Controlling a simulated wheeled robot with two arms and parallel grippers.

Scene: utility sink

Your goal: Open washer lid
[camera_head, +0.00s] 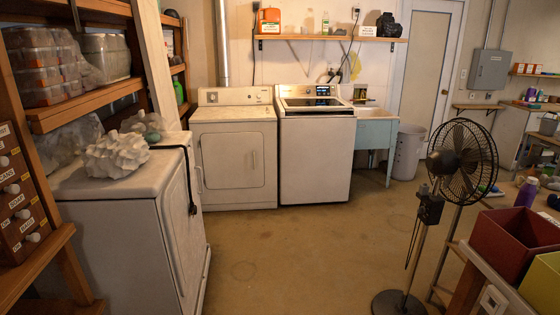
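The washer (317,158) is a white top-loading machine against the back wall. The lid looks flat and closed. Neither of my grippers is in view.
A white front-door dryer (236,155) stands left of the washer, and a teal utility sink (376,127) stands right of it.

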